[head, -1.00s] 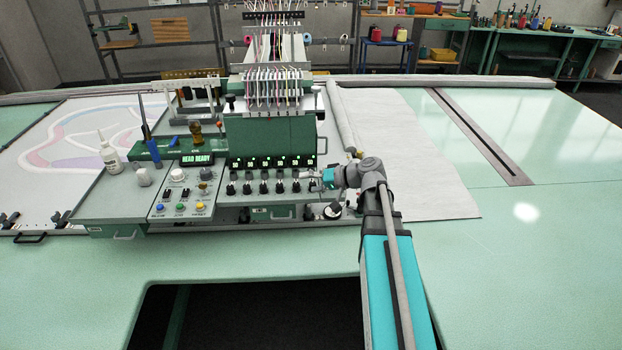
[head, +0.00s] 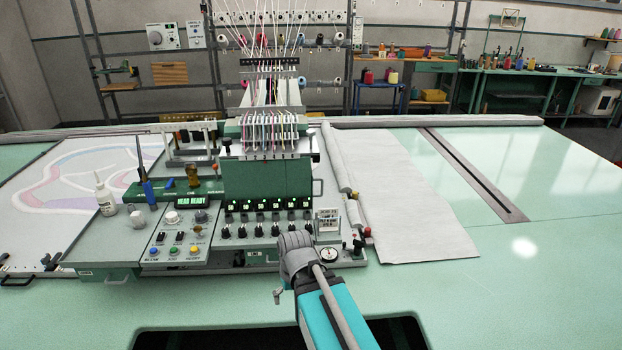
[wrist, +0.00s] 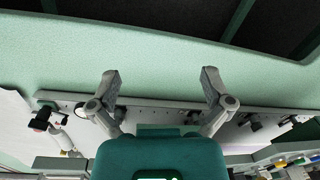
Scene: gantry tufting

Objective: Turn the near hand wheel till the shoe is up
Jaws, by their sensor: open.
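My gripper (wrist: 162,85) is open and empty in the wrist view, its two fingers spread above the machine's front rail. In the head view its fingers are hidden behind my arm. A small dark part with red (head: 358,243) stands at the machine's front right corner; it may be the near hand wheel, but I cannot be sure. A similar dark part (wrist: 42,115) shows left of my fingers in the wrist view, apart from them. A round white dial (head: 327,254) sits just left of it in the head view. I cannot make out the shoe.
The green tufting head (head: 266,187) has a row of black knobs. A control panel (head: 175,247) reading HEAD READY is to its left. Grey cloth (head: 410,200) lies to the right. The green table (head: 500,300) is clear at the front right, with a dark opening at the front.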

